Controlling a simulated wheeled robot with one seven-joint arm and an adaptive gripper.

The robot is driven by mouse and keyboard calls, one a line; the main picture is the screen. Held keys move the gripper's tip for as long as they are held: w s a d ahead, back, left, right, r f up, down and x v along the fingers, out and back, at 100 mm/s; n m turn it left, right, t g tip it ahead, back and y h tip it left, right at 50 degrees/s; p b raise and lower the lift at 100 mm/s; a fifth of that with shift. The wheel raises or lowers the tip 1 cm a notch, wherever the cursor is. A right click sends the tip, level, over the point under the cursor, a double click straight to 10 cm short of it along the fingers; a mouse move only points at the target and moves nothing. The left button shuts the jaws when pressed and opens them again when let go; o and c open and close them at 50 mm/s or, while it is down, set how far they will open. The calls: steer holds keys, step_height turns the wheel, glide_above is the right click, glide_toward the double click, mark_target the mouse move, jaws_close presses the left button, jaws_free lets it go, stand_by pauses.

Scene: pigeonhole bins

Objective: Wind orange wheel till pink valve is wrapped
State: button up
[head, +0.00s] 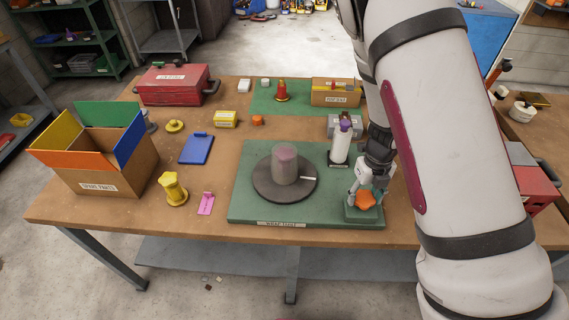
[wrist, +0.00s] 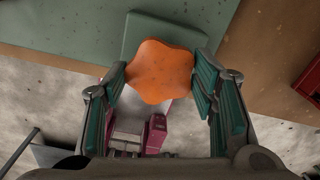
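The orange wheel (head: 366,200) is a lobed knob on a green block at the right front corner of the green station board (head: 255,208). My gripper (head: 367,188) is above it, its fingers on both sides. In the wrist view the orange wheel (wrist: 160,72) fills the space between the teal finger pads of my gripper (wrist: 161,80), which appear to touch its edges. The pink valve (head: 286,153) stands upright on a dark round turntable (head: 262,188). A greyish see-through layer surrounds it, with pink showing at the top. Its lower part is veiled.
A white roll (head: 340,146) with a purple top stands between the turntable and my arm. An open carton (head: 118,170) with coloured flaps is at the left. A red toolbox (head: 174,86), blue board (head: 197,149) and yellow part (head: 172,190) lie on the bench.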

steer(key=shift+o, duration=1.1)
steer(key=shift+r+p, duration=0.95)
steer(key=shift+r, duration=2.1)
step_height(320, 180, up, 12)
steer(key=shift+a, duration=0.1)
